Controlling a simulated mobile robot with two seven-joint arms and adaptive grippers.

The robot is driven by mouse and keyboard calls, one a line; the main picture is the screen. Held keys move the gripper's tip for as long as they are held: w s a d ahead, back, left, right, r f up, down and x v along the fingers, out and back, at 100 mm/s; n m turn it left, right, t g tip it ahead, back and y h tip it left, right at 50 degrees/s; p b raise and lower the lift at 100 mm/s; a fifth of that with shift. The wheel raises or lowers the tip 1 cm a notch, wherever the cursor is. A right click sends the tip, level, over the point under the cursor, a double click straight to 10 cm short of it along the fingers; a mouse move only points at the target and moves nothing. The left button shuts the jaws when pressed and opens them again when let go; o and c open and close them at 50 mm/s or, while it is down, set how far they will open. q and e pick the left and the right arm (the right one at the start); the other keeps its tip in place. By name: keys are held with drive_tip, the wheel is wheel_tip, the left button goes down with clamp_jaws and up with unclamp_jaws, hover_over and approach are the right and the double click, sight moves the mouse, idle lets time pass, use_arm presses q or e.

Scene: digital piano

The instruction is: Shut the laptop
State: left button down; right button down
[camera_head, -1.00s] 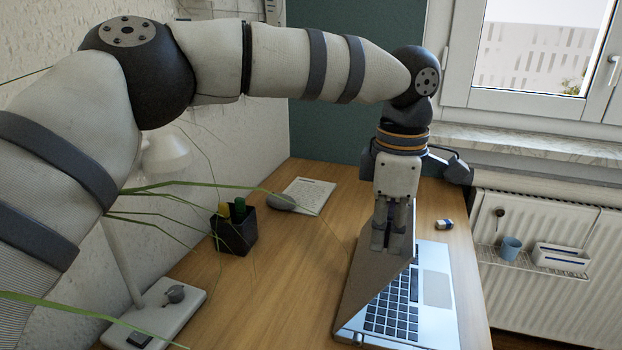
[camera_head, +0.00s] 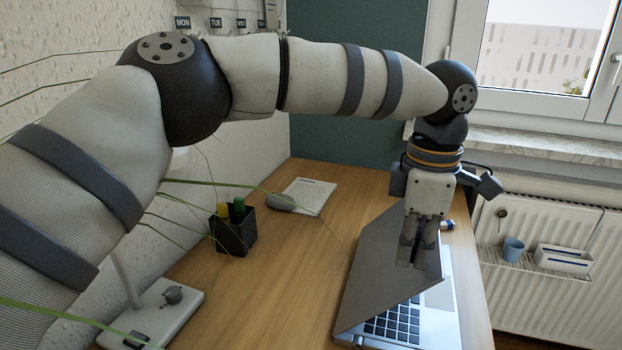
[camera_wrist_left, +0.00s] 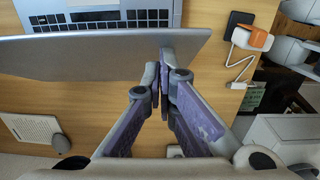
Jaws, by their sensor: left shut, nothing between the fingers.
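The laptop stands on the wooden desk, its grey lid (camera_head: 388,262) tilted partway down over the keyboard (camera_head: 398,322). Part of the keyboard and the silver palm rest show past the lid's lower right edge. My left gripper (camera_head: 418,262) is shut and empty, in front of the lid's outer face near its upper edge. In the left wrist view the shut fingertips (camera_wrist_left: 164,62) are at the lid (camera_wrist_left: 100,52), seeming to touch it. The keyboard also shows beyond the lid in that view (camera_wrist_left: 100,20). My right gripper is not in view.
A black pen cup (camera_head: 234,234) and a notepad (camera_head: 308,196) with a grey mouse (camera_head: 280,202) stand left of the laptop. A white lamp base (camera_head: 152,315) is at the front left. Desk between is clear. A radiator (camera_head: 550,225) stands at the right.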

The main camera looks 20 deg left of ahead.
use_arm(q)
drive_tip(key=shift+w+d+f, duration=0.1)
drive_tip(key=shift+d+f, duration=0.4)
drive_tip(key=shift+d, duration=0.35)
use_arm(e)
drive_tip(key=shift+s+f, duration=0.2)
use_arm(q)
drive_tip(key=shift+w+d+f+b, duration=0.1)
drive_tip(key=shift+d+f+b, duration=0.3)
drive_tip(key=shift+d+f, duration=0.7)
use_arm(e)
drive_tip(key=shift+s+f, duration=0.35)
use_arm(q)
drive_tip(key=shift+d+r, duration=0.1)
drive_tip(key=shift+r, duration=0.05)
drive_tip(key=shift+w+d+f+b, duration=0.1)
drive_tip(key=shift+d+f+b, duration=0.25)
drive_tip(key=shift+d+f, duration=0.8)
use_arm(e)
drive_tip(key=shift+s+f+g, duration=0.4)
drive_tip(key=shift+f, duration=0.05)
use_arm(q)
drive_tip(key=shift+a+f, duration=0.1)
